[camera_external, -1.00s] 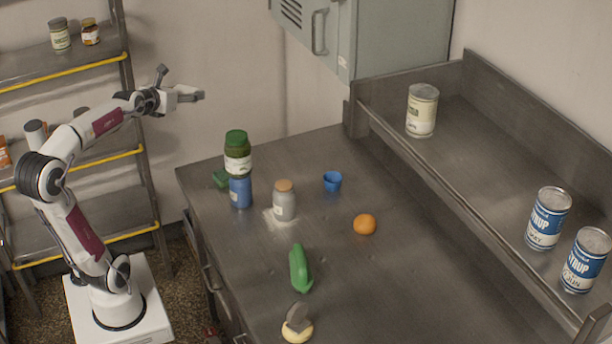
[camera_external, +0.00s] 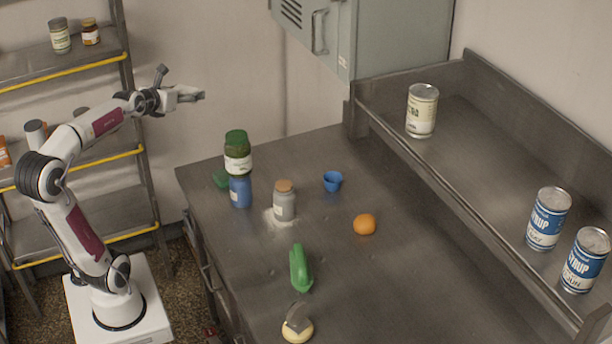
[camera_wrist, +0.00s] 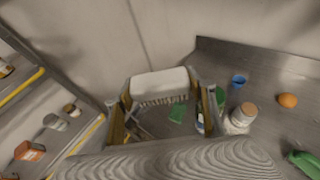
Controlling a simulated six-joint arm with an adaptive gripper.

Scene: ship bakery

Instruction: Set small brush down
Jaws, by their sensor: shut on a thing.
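My gripper (camera_external: 188,95) is held up in the air, to the left of and above the back left corner of the metal worktop (camera_external: 400,290). In the wrist view, my gripper (camera_wrist: 166,103) is shut on the small brush (camera_wrist: 160,83), a pale block with short bristles on its underside. The brush lies across between the two fingers, with its bristles facing down in the picture. It is clear of the worktop. In the external view the brush is too small to tell from the gripper.
An orange (camera_external: 364,224) and green scoop (camera_external: 300,270) lie forward. The worktop's right is clear.

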